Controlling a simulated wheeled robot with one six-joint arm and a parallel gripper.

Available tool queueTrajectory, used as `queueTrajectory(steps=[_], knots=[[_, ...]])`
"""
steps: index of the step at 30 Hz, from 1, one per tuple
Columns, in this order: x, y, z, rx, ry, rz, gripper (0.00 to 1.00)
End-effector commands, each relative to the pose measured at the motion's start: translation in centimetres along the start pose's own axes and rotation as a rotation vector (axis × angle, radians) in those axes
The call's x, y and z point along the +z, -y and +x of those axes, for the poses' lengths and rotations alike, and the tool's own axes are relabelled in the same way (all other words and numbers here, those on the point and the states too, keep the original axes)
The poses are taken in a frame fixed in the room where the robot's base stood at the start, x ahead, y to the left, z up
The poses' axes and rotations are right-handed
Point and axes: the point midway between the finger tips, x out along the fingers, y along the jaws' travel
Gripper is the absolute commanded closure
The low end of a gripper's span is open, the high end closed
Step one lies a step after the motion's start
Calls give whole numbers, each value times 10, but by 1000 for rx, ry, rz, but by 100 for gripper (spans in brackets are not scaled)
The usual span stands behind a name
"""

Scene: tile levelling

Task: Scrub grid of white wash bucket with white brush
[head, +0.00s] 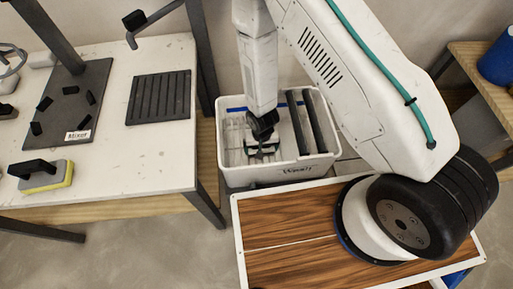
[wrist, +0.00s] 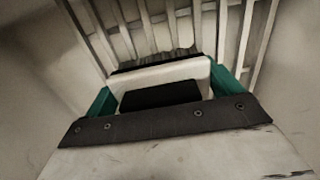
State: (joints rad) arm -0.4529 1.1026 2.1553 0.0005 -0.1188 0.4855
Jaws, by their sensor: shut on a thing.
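The white wash bucket (head: 250,177) stands at the centre of the head view. My gripper (head: 262,149) is down inside it, over the left part. In the wrist view, my gripper (wrist: 160,92) has its green fingers shut on the sides of the white brush (wrist: 188,70). The brush's dark bristle edge faces the grid. The pale slatted grid (wrist: 149,27) lies just beyond the brush inside the bucket; it also shows in the head view (head: 233,140). I cannot tell whether the bristles touch the grid. In the head view the brush is mostly hidden by my gripper.
Dark rollers (head: 313,120) lie along the bucket's right side. A white table (head: 120,165) on the left holds a black ribbed plate (head: 159,97), a dark board (head: 68,110) and a yellow-edged sponge float (head: 45,176). A wood-patterned panel (head: 290,262) lies in front.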

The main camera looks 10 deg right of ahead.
Motion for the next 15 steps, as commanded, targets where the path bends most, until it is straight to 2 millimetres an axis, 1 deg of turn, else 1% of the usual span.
queueTrajectory(steps=[2, 5, 8, 15], knots=[[0, -4, 0, 0, 1, 2, 38], [0, -4, 0, 0, 1, 1, 38], [1, 0, 0, 0, 1, -1, 38], [0, 17, -1, 0, -1, -2, 38]])
